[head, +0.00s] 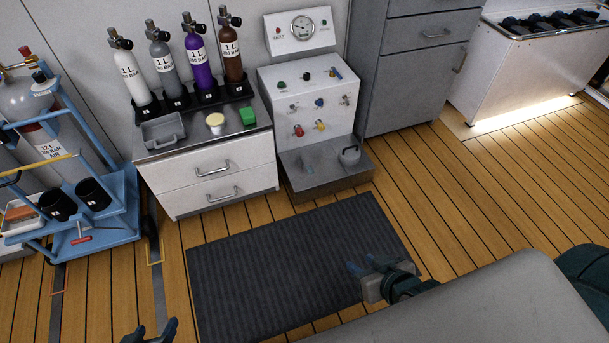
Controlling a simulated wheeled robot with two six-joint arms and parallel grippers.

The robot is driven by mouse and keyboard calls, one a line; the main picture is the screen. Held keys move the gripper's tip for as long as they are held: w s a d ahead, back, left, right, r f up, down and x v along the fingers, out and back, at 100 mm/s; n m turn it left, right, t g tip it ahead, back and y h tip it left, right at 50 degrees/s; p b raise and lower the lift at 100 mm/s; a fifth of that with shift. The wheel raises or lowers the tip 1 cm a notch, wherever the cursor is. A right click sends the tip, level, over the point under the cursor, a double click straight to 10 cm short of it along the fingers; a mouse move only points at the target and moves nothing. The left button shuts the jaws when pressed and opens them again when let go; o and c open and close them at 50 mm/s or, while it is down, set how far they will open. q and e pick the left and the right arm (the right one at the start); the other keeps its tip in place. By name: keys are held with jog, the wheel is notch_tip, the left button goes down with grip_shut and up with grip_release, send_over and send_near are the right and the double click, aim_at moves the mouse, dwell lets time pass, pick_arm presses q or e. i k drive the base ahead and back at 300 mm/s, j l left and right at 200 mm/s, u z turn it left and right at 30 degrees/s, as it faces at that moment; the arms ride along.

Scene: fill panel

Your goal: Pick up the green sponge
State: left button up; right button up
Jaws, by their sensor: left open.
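The green sponge (248,115) lies on the right part of the dark top of the low white cabinet (205,172). It is beside a small yellow-topped white item (215,123) and apart from both grippers. My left gripper (152,330) is at the bottom left edge, partly cut off, open and with nothing seen between its fingers. My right gripper (364,267) hangs over the dark mat at the lower right; its bluish fingers show, but how far apart they are is unclear.
Several gas cylinders (204,65) stand in a black rack behind the sponge. A grey tray (163,131) is on the cabinet's left. A white gauge panel (308,100) stands right of it, a blue trolley (105,210) left. The ribbed mat (275,262) in front is clear.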

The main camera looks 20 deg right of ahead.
aim_at(246, 113)
jog(key=i+u, duration=0.25)
jog(key=i, duration=0.5)
jog(key=i+u, duration=0.25)
jog(key=i, duration=0.45)
